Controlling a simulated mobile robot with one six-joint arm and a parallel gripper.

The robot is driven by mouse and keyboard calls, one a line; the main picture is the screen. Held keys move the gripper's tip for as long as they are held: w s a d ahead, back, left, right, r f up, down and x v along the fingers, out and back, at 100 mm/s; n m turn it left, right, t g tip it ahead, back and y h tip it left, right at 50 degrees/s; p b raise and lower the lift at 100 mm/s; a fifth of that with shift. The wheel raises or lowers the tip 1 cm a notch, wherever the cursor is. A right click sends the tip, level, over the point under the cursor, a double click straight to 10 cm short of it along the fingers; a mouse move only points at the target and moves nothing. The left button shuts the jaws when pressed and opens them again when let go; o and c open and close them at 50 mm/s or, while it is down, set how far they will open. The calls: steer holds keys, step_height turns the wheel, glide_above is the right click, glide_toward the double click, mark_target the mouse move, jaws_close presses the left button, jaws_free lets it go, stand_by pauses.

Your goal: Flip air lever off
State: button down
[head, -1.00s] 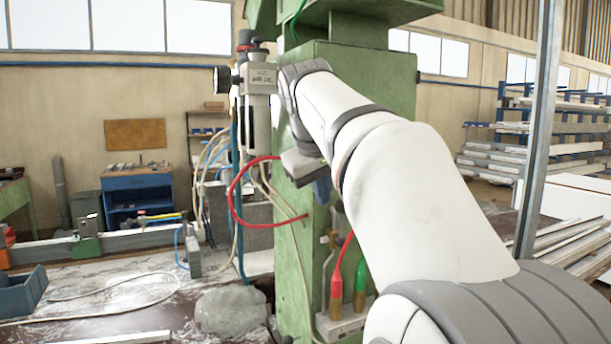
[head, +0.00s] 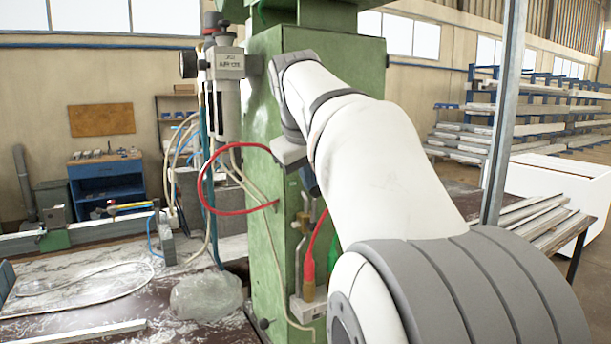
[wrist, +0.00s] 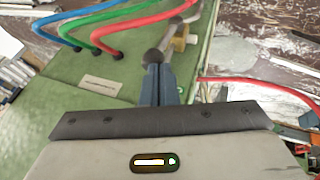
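The air lever (wrist: 174,32) shows in the wrist view as a grey metal handle with a dark round knob (wrist: 153,57) on its end. It sits beside a brass-coloured valve body (wrist: 181,40). My gripper (wrist: 157,68) has its two blue-grey fingers together, with the tips right at the knob. I cannot tell whether they touch it. In the head view, my gripper (head: 309,181) is mostly hidden by my arm, in front of the green column. The brass valve fitting (head: 303,224) shows just below it; the lever is not clear there.
A red hose (head: 203,190) loops out left of the green column (head: 262,110). An air regulator (head: 226,65) is on the column's upper left. Blue, green and red hoses (wrist: 130,22) enter the green surface near the fingers. A steel post (head: 505,110) stands to the right.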

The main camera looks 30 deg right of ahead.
steer(key=shift+a, duration=0.1)
steer(key=a+p+v, duration=0.1)
steer(key=p+v, duration=0.1)
steer(key=v, duration=1.1)
steer(key=shift+w+a+f, duration=0.2)
steer(key=shift+w+a, duration=0.05)
steer(key=shift+a+p, duration=0.1)
steer(key=shift+p, duration=0.2)
steer(key=shift+a+f+p, duration=0.25)
steer(key=shift+a+p, duration=0.25)
steer(key=shift+a, duration=0.05)
steer(key=shift+a+f+p, duration=0.25)
steer(key=shift+a+p, duration=0.2)
steer(key=shift+a, duration=0.1)
